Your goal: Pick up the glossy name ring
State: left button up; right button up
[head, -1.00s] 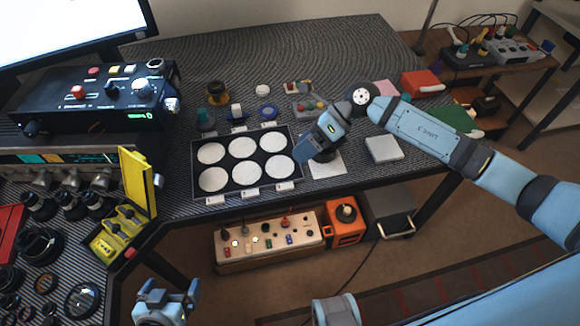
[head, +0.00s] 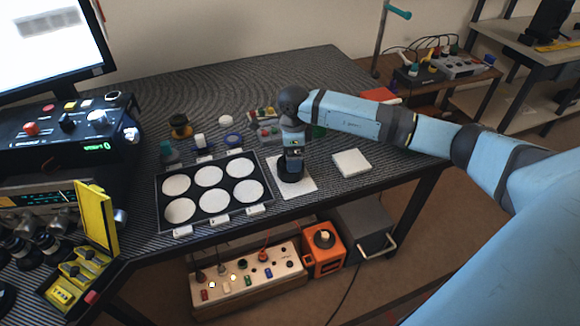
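My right gripper (head: 291,162) points down over a dark round lens part (head: 291,174) on a white sheet (head: 306,185) near the table's front edge. Its fingers overlap the dark part, and I cannot tell whether they touch it or whether they are open or shut. I cannot make out a glossy name ring for certain; any ring on top of the dark part is hidden by the gripper. My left gripper is out of view.
A black tray with several white round pads (head: 211,219) lies left of the sheet. A white square block (head: 352,163) lies to the right. Small parts, including a blue ring (head: 233,140) and a yellow-brown spool (head: 180,127), stand behind the tray. A yellow stand (head: 97,220) is at left.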

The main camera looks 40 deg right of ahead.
jog(key=f, duration=0.5)
jog(key=shift+a+f, duration=0.25)
jog(key=shift+f, duration=0.05)
jog(key=c, duration=0.7)
